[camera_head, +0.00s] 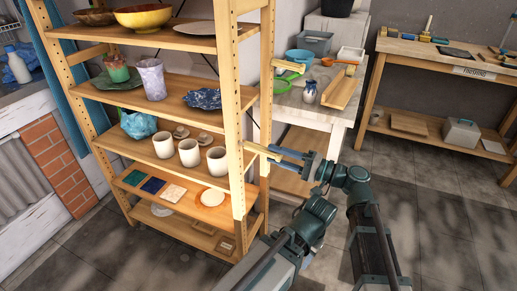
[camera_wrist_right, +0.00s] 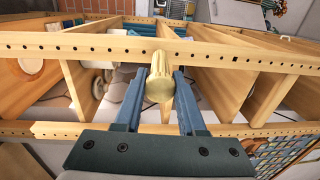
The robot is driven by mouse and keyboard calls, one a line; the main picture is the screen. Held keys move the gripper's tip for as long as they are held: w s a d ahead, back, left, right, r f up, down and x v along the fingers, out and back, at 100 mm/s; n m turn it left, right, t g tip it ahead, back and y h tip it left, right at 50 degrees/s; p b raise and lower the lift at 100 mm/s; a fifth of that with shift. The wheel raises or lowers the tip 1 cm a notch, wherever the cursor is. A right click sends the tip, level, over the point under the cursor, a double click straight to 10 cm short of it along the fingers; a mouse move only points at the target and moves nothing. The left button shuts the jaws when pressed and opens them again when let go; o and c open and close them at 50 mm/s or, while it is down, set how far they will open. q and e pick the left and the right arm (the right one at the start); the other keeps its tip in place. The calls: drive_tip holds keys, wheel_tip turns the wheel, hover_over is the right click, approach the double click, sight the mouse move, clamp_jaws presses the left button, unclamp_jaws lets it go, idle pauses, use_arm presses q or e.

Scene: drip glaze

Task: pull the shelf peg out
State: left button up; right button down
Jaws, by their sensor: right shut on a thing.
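The wooden shelf unit (camera_head: 231,120) stands left of centre, with a row of small holes along its upright post (camera_wrist_right: 110,48). The shelf peg (camera_wrist_right: 160,86) is a pale wooden cylinder with its round end facing the right wrist camera. My right gripper (camera_wrist_right: 161,78) is shut on it, one blue finger on each side. In the head view my right gripper (camera_head: 277,155) is beside the shelf's front right post, its fingers pointing left at it. The peg's far end is hidden, so I cannot tell how deep it sits in the post. My left gripper is not in view.
The shelves hold several cups (camera_head: 190,153), a yellow bowl (camera_head: 143,18), a blue dish (camera_head: 203,99) and glaze tiles (camera_head: 153,185). A white table (camera_head: 318,112) with bowls and a small jar stands behind my right gripper. A wooden workbench (camera_head: 440,55) is at right. Floor is open at lower right.

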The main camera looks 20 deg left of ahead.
drive_tip(key=shift+d, duration=0.2)
drive_tip(key=shift+s+d+f, duration=0.1)
drive_tip(key=shift+d+f, duration=0.05)
drive_tip(key=shift+d, duration=1.6)
drive_tip(key=shift+d+f, duration=0.1)
drive_tip(key=shift+d, duration=1.4)
